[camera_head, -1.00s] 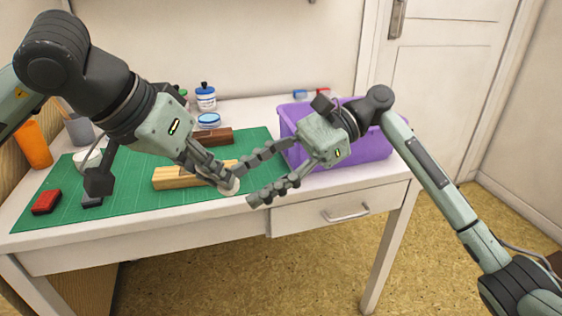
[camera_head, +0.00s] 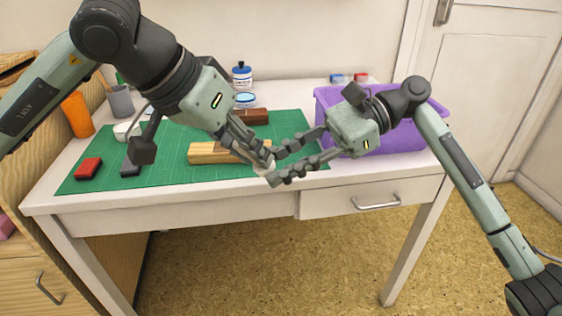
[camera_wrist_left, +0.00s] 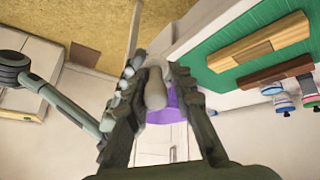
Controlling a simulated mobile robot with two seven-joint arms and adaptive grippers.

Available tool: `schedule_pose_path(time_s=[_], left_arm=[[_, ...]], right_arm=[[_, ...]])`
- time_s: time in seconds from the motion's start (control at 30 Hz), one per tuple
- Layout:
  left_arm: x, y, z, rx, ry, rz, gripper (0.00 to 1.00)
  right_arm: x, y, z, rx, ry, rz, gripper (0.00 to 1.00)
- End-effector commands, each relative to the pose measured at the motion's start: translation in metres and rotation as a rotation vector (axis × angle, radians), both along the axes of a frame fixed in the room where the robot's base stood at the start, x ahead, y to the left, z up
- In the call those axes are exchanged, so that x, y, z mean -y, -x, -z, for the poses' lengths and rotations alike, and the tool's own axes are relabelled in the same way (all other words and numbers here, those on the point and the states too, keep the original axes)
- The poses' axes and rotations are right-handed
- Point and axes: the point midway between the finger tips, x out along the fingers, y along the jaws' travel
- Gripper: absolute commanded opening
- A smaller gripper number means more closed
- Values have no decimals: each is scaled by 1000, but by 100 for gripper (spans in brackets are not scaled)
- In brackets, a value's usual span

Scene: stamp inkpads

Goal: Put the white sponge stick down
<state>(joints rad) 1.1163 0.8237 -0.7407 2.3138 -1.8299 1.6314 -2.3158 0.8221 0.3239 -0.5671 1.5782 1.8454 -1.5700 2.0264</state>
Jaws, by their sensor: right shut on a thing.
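The white sponge stick (camera_wrist_left: 155,88) shows as a pale rounded piece between the fingers of my left gripper (camera_wrist_left: 158,70) in the left wrist view. In the head view, only a small pale part of it (camera_head: 262,171) shows among the fingers. My left gripper (camera_head: 263,163) points down and right there, in front of the wooden block. How tightly its fingers sit on the stick is unclear. My right gripper (camera_head: 275,167) comes in from the right, its fingers around the left fingertips, shut on the stick. The stick is held above the table's front edge; most of it is hidden.
A green mat (camera_head: 160,178) carries a light wooden block (camera_head: 205,153), a dark wooden block (camera_head: 256,117), a red inkpad (camera_head: 88,168) and a dark inkpad (camera_head: 130,166). A purple bin (camera_head: 415,138) stands at the right.

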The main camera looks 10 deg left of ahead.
Motion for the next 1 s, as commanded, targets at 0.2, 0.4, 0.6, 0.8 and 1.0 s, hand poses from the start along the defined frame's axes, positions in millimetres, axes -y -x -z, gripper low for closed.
schedule_pose_path(time_s=[0.2,0.4,0.6,0.8,1.0], left_arm=[[-1,-1,0,0,0,-2,40],[0,0,-1,0,0,-1,40],[-8,7,-17,5,-1,-1,40],[-24,25,-53,6,1,-3,40],[-38,41,-83,4,0,-2,40]], right_arm=[[0,1,0,1,-1,-3,0],[0,0,0,0,-1,0,0],[0,0,0,1,-1,1,0],[0,0,0,1,-1,1,0],[0,0,0,1,-1,1,0]])
